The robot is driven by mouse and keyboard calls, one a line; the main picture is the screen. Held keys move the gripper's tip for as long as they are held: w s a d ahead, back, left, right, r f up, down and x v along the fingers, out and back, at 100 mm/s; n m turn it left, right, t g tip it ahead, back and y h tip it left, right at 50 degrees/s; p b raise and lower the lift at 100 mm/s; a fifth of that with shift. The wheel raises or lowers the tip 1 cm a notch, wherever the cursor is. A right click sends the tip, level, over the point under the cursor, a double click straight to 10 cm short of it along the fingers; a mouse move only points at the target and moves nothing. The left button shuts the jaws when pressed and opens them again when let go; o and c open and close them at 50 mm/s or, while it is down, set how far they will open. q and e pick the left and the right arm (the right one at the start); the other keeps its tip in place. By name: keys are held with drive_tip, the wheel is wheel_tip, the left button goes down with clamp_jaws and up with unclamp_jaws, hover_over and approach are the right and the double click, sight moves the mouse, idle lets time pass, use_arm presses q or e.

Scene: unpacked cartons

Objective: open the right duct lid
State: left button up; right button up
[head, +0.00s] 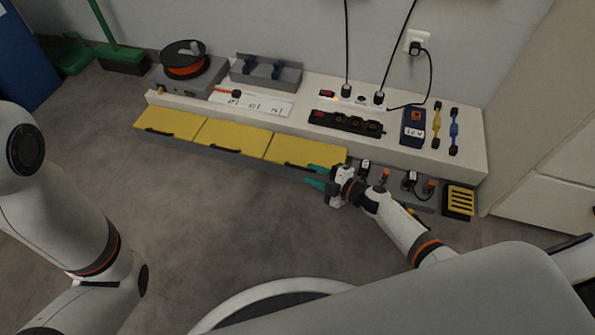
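The right duct lid (305,150) is the rightmost of three yellow lids along the front of the white bench. It lies flat and closed, with a dark handle along its front edge. My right gripper (311,174) is at the lid's front right, its two teal fingers apart and pointing left toward the handle. Nothing shows between the fingers. I cannot tell whether they touch the handle, part of which is close to the fingertips. My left arm comes in at the left, but its gripper is out of view.
The middle lid (233,137) and left lid (172,122) are also closed. Right of the lids, an open duct section holds plugs (411,180) and ends at a yellow slotted block (459,201). A black power strip (346,123) lies on the bench (395,151). The floor in front is clear.

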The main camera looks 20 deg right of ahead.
sight(302, 169)
drive_tip(key=b+x, duration=0.2)
drive_tip(key=x, duration=0.3)
drive_tip(key=shift+d+f, duration=0.1)
drive_tip(key=shift+f, duration=0.05)
drive_tip(key=shift+w+a+b, duration=0.3)
drive_tip(key=shift+w+a, duration=0.2)
drive_tip(key=shift+w, duration=0.05)
drive_tip(key=shift+c, duration=0.2)
clamp_jaws()
